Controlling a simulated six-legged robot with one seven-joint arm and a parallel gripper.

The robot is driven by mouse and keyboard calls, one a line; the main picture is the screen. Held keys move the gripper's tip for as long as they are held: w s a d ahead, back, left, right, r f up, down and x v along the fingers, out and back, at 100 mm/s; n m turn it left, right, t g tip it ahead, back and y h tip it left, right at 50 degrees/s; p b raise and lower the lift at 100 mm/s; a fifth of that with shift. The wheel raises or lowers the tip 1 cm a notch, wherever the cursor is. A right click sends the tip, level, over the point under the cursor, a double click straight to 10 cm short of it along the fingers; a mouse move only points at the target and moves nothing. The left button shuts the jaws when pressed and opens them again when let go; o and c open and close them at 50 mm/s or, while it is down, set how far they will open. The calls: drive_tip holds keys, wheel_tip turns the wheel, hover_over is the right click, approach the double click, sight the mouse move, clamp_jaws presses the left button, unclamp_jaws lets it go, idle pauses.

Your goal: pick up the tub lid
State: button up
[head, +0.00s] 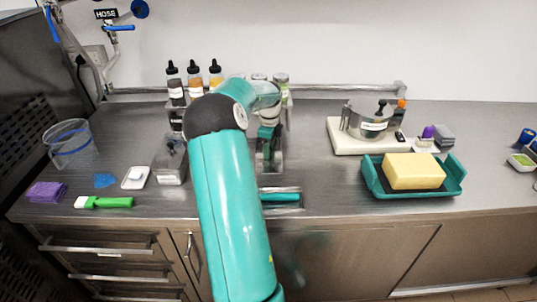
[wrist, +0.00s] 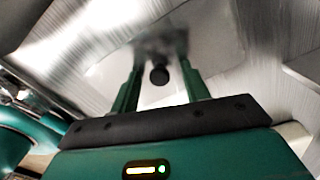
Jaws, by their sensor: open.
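A black round knob (wrist: 159,75) shows between the two green fingers of my gripper (wrist: 160,66) in the wrist view. It seems to belong to the tub lid, a grey metal piece (wrist: 205,22) blurred around and beyond it. The fingers stand apart on both sides of the knob; I cannot tell how far below the tips it is. In the head view my gripper (head: 268,133) points down over a narrow metal tub (head: 276,160) behind my arm. My arm and gripper hide much of that tub and its lid.
Another metal tub (head: 170,163) stands left of my arm, near a white dish (head: 135,178) and a green-handled brush (head: 104,202). Squeeze bottles (head: 195,78) stand behind. A teal tray (head: 415,192) with a yellow block and a white scale (head: 346,145) with a pot are right.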

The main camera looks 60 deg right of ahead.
clamp_jaws()
drive_tip(key=shift+r, duration=0.1)
